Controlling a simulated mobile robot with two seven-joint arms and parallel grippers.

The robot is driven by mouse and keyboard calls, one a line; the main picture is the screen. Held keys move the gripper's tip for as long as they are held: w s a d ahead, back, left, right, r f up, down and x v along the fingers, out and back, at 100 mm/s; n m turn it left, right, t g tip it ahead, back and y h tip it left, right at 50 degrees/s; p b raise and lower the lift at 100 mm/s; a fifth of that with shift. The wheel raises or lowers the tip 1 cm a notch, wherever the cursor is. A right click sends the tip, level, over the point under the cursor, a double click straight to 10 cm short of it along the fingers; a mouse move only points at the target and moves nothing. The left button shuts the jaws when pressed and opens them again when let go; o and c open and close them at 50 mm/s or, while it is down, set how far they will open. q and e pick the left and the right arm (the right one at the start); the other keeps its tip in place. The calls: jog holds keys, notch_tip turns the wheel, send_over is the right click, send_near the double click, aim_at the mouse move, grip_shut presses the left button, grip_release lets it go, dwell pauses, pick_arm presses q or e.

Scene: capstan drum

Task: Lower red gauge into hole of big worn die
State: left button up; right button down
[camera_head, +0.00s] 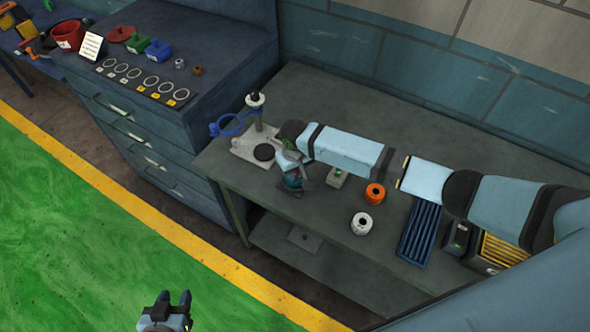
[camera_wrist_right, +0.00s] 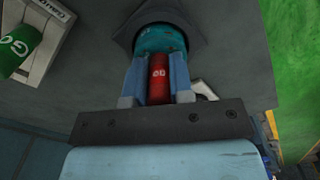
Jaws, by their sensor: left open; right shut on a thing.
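The red gauge (camera_wrist_right: 159,78) is a short red cylinder with white lettering, held between the two pale blue fingers of my right gripper (camera_wrist_right: 160,82). In the head view my right gripper (camera_head: 293,172) is low over the workbench. A teal, rust-marked round die (camera_wrist_right: 161,38) sits in a dark grey holder just beyond the fingertips; it also shows in the head view (camera_head: 294,180), partly hidden by the gripper. The gauge's far end meets the die in the picture; I cannot tell whether it is inside the hole. My left gripper (camera_head: 174,304) is open and empty over the green floor.
A green gauge (camera_wrist_right: 15,48) stands in a pale block (camera_head: 338,178) close by. An orange ring (camera_head: 375,193), a white ring (camera_head: 362,223) and a blue slotted tray (camera_head: 419,232) are to the right. The bench's back is clear.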

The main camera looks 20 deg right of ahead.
jog(key=shift+f, duration=0.1)
dwell(0.8)
jog(key=c, duration=0.9)
grip_release()
pick_arm(q)
jog(key=shift+a, duration=0.1)
pick_arm(e)
notch_tip(320, 180, up, 4)
jog(key=shift+f+b, duration=0.15)
jog(key=shift+b, duration=0.15)
pick_arm(q)
jog(key=shift+w+a+f+b, duration=0.1)
jog(key=shift+a+f+b, duration=0.15)
jog(key=shift+f, duration=0.25)
jog(key=shift+w+a+f+b, duration=0.1)
jog(key=shift+f+b, duration=0.2)
jog(key=shift+f, duration=0.2)
pick_arm(e)
notch_tip(320, 180, up, 10)
pick_arm(q)
jog(key=shift+s+f, duration=0.2)
jog(key=shift+s, duration=0.2)
